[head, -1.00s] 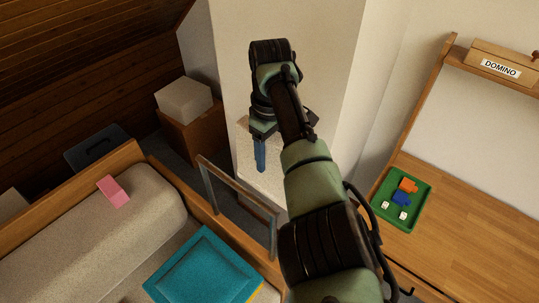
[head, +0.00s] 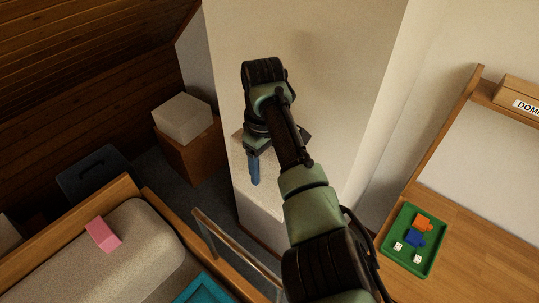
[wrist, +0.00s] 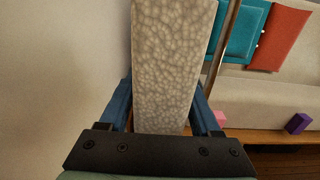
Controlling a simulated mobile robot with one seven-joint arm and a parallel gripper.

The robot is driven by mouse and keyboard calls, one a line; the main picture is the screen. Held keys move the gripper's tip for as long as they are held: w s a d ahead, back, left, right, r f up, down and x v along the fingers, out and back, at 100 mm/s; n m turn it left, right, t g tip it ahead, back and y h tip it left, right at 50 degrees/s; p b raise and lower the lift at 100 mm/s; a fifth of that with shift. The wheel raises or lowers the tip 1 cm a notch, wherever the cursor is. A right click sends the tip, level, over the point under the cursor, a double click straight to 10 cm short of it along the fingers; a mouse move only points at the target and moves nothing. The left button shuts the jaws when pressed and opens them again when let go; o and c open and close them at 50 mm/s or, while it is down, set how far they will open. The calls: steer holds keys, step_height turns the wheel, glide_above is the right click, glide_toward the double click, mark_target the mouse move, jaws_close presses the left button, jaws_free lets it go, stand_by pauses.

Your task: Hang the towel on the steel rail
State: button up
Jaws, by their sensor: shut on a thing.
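My gripper (head: 254,168) is raised in front of the pale wall, blue fingers pointing down. In the wrist view, its two fingers (wrist: 161,105) are on either side of a mottled beige thing that looks like the folded towel (wrist: 165,75). The towel stretches up to the top edge of the wrist picture. In the head view, a pale speckled face shows beside and behind the finger; I cannot tell whether it is towel.
A bed with a pink block (head: 102,234) and a teal cushion (head: 204,291) is at lower left. A brown box with a pale block (head: 182,118) stands behind. A wooden desk at right bears a green tray (head: 384,250). The pale wall (head: 320,60) is close to my arm.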

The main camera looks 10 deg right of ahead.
steer(key=shift+s+a+p, duration=2.6)
steer(key=shift+s+a, duration=1.4)
steer(key=shift+a, duration=1.55)
step_height(320, 180, down, 19)
steer(key=b, duration=1.1)
steer(key=shift+f, duration=0.2)
steer(key=shift+w, duration=0.1)
steer(key=o, duration=1.5)
